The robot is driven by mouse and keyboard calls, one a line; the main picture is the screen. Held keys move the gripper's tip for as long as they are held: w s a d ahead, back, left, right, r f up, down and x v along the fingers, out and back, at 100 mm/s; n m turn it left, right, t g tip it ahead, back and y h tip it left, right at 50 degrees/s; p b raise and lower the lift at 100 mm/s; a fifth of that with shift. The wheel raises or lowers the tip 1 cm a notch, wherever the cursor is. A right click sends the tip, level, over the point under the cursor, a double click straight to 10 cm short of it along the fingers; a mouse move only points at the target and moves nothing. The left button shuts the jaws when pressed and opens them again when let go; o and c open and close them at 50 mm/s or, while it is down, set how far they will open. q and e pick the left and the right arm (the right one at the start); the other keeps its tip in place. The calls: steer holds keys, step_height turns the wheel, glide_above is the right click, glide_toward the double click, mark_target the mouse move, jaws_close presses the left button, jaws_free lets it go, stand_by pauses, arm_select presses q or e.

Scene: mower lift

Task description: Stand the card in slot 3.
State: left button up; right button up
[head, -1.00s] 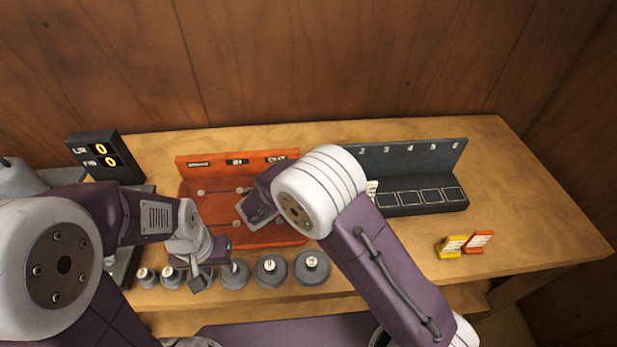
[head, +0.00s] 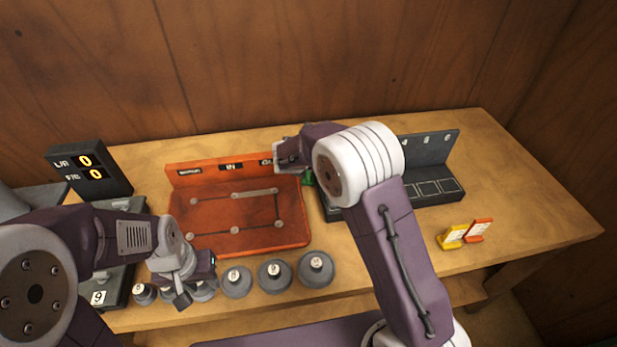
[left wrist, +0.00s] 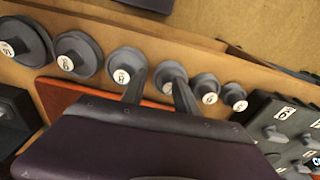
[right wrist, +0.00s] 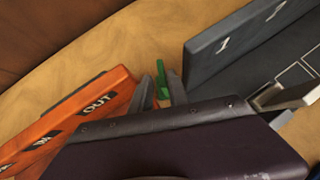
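A small green piece, probably a card (head: 308,178), shows between the orange tray and the dark slotted rack (head: 440,152); the arm partly covers it. In the right wrist view the green piece (right wrist: 162,80) lines up with the narrow gap between my right gripper's (right wrist: 162,90) fingertips; whether they touch it, I cannot tell. My right arm hides the rack's left part, including slot 3. My left gripper (left wrist: 158,90) is open and empty above the weights.
An orange tray (head: 180,205) with pegs lies left of the rack. Several round grey weights (head: 275,275) line the table's front. A dark display (head: 92,172) showing zeros stands at the back left. The table (head: 535,205) is clear at the far right.

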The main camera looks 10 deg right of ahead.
steer(key=x, duration=0.5)
steer(key=shift+d+f, duration=0.1)
jaws_close()
stand_by(1.2)
